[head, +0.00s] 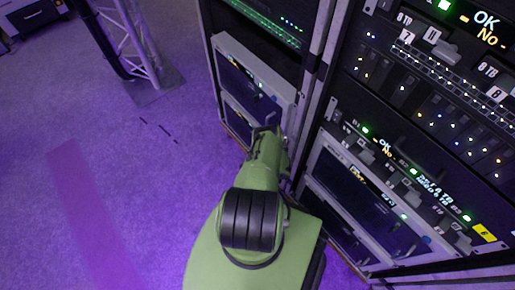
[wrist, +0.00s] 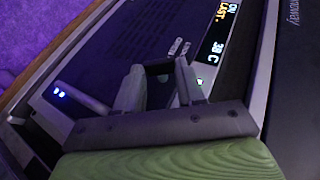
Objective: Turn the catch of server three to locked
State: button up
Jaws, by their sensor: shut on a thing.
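My gripper (head: 268,130) is at the front of the left rack, low down, against a silver-framed unit. In the wrist view my gripper (wrist: 160,88) has its two grey fingers around a small dark piece (wrist: 158,69) on the unit's dark front panel. This looks like the catch, mostly hidden between the fingers. I cannot read its position or a server number. A lit display (wrist: 218,38) on the same panel reads "38 C" at its lower end.
The right rack (head: 430,100) stands close to the right of my arm, with drive bays, lit displays and a yellow label (head: 484,232). A silver truss post (head: 130,45) stands at back left. The purple-lit floor (head: 120,190) on the left is open.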

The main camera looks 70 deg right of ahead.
dwell(0.4)
jog(key=o, duration=1)
jog(key=shift+o, duration=0.2)
